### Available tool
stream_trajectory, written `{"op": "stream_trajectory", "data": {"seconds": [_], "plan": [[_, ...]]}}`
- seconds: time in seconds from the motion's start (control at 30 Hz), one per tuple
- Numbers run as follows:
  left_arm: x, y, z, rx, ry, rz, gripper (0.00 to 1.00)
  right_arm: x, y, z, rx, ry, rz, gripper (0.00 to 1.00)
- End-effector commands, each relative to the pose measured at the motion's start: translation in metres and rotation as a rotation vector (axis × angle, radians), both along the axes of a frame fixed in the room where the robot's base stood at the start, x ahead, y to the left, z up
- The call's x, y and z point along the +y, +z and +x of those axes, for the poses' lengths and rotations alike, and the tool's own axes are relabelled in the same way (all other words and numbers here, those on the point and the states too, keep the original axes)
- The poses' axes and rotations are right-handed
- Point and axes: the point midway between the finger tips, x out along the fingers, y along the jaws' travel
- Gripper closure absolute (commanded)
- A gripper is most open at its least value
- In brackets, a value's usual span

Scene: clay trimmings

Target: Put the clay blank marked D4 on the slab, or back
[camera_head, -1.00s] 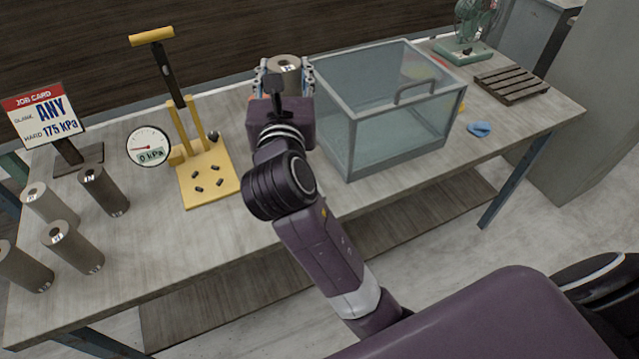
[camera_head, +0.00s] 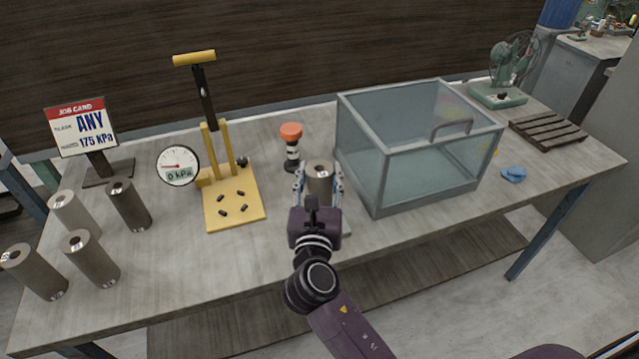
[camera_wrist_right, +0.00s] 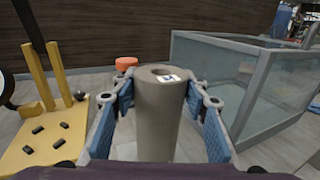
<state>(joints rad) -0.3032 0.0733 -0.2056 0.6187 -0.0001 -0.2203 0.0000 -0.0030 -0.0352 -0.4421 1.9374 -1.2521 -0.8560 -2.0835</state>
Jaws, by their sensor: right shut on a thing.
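My right gripper (camera_head: 319,178) is shut on a grey clay blank (camera_head: 320,186), an upright hollow cylinder. In the right wrist view the blank (camera_wrist_right: 160,112) stands between the blue finger pads, with a small white mark on its top rim that I cannot read. The gripper is in front of the red-topped tool and left of the glass tank. Whether the blank touches the table is hidden. Several similar blanks (camera_head: 128,206) stand at the table's left end, their marks too small to read. I cannot identify a slab for certain. My left gripper is not in view.
A yellow press (camera_head: 236,206) with a 0 kPa dial (camera_head: 178,166) stands left of the gripper. A red-topped tool (camera_head: 291,133) is behind it, and the glass tank (camera_head: 415,150) is at right. A job card (camera_head: 82,128), slatted rack (camera_head: 547,130), fan (camera_head: 513,65) and blue cloth (camera_head: 513,174) also show.

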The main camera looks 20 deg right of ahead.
Motion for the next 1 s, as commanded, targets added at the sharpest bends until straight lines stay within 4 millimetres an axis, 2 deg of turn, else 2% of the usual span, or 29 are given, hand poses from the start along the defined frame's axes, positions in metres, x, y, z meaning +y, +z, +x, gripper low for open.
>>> {"op": "stream_trajectory", "data": {"seconds": [0.07, 0.17, 0.57, 0.6, 0.73, 1.0], "plan": [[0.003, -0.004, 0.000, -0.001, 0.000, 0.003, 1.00, 0.000, -0.013, 0.000, 0.000, 0.000, -0.004, 1.00], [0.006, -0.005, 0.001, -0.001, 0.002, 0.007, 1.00, 0.000, -0.020, 0.000, -0.004, 0.001, -0.004, 1.00], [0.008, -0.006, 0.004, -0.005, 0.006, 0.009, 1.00, 0.000, -0.024, 0.000, -0.005, 0.001, -0.002, 1.00], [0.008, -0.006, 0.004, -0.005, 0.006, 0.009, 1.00, 0.000, -0.026, 0.000, 0.000, 0.000, -0.001, 0.56], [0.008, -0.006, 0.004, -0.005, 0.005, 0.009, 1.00, 0.000, -0.026, 0.000, 0.000, 0.000, -0.001, 0.42], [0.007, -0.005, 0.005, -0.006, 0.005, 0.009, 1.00, 0.000, -0.025, 0.000, 0.000, 0.000, 0.000, 0.41]]}}
